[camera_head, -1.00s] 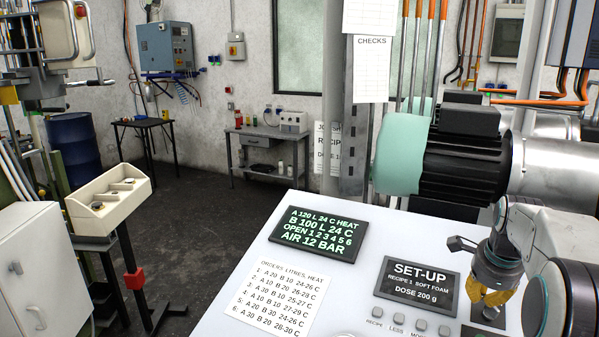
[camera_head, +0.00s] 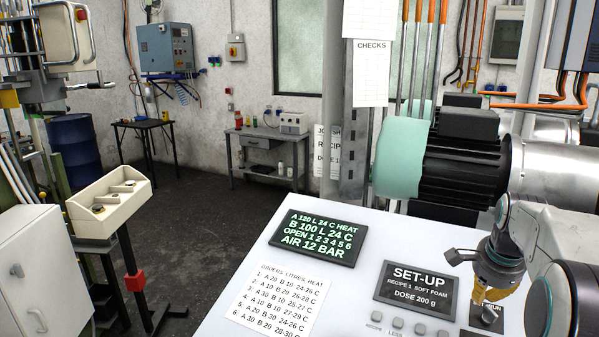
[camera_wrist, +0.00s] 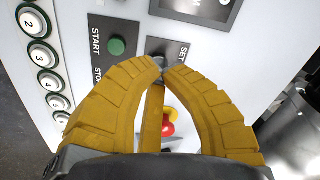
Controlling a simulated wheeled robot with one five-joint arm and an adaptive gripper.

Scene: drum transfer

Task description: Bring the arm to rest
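My gripper (camera_head: 484,298) is at the lower right of the head view, pointing down over the white control panel (camera_head: 232,318). In the wrist view its yellow fingers (camera_wrist: 161,70) curve together and their tips appear to meet, with no object seen held. A grey selector knob (camera_wrist: 158,50) on a dark plate marked SET shows just beyond the tips. Whether the tips touch it cannot be told. In the head view the plate (camera_head: 488,317), with part of the word RUN, is partly hidden behind the gripper. My arm reaches in from the right edge.
The panel carries a green-lit display (camera_head: 318,237), a SET-UP screen (camera_head: 416,288) and an orders sheet (camera_head: 277,300). In the wrist view a green START button (camera_wrist: 117,46), several numbered buttons and a red button (camera_wrist: 168,130) are close by. A motor (camera_head: 465,160) stands behind the panel.

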